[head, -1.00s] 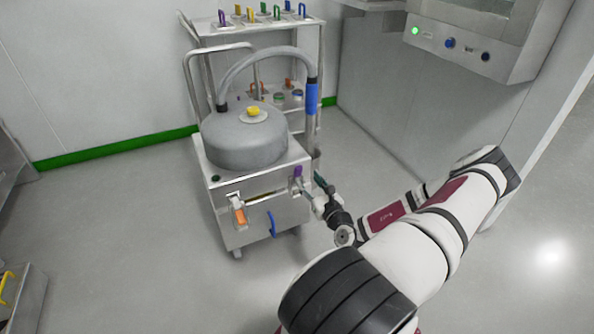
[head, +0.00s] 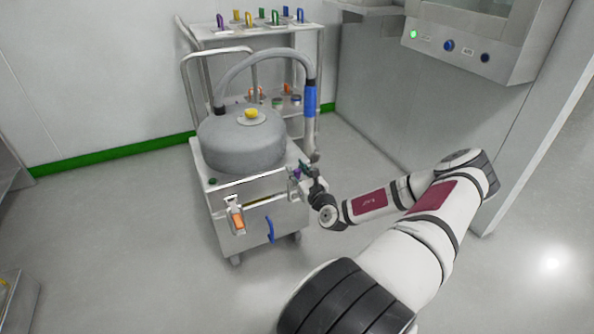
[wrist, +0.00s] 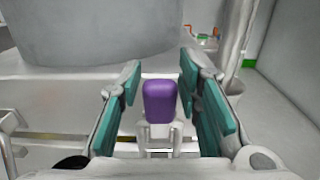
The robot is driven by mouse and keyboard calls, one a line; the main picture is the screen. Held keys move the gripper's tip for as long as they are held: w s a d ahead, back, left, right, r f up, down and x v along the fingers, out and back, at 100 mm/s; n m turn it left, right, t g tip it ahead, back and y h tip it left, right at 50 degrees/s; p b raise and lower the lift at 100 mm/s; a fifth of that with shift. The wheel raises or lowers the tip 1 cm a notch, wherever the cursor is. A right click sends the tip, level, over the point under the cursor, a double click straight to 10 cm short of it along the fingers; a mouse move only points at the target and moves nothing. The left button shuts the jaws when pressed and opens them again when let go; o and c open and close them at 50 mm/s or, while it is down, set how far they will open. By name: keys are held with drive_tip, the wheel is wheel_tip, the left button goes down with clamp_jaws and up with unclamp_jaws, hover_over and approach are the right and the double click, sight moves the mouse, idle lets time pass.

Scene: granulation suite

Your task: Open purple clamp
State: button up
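The purple clamp (head: 296,174) is on the upper right front corner of the steel cart (head: 262,205), partly hidden by my gripper in the head view. In the wrist view its purple handle (wrist: 160,101) stands upright in the middle, above a pale metal bracket (wrist: 160,134). My gripper (wrist: 160,88) is open, with its teal finger pads on either side of the handle. A gap shows on the left of the handle, and a narrower one on the right. Contact cannot be made out.
A grey domed vessel (head: 242,145) with a hose (head: 262,57) sits on the cart. An orange clamp (head: 237,219) and a blue handle (head: 270,230) are on the cart front. A shelf trolley (head: 262,31) with coloured clamps stands behind.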

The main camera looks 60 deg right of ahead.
sight(298, 174)
clamp_jaws()
drive_tip(key=shift+s+a+f+t+h, duration=0.25)
drive_tip(key=shift+s+a+t+h, duration=0.15)
drive_tip(key=shift+t, duration=0.3)
drive_tip(key=shift+s+a+f+t+h, duration=0.15)
drive_tip(key=shift+s+f+t+h, duration=0.2)
drive_tip(key=shift+s+t, duration=0.25)
drive_tip(key=t+b, duration=0.1)
drive_tip(key=s+f+t+h+b, duration=0.1)
drive_tip(key=b, duration=0.1)
drive_tip(key=shift+s+a+f+t, duration=0.15)
drive_tip(key=shift+a+t, duration=0.15)
drive_tip(key=shift+a, duration=0.1)
drive_tip(key=shift+s+a+f+t+h+b, duration=0.25)
drive_tip(key=shift+t+h+b, duration=0.35)
drive_tip(key=shift+b, duration=0.4)
drive_tip(key=shift+s, duration=0.1)
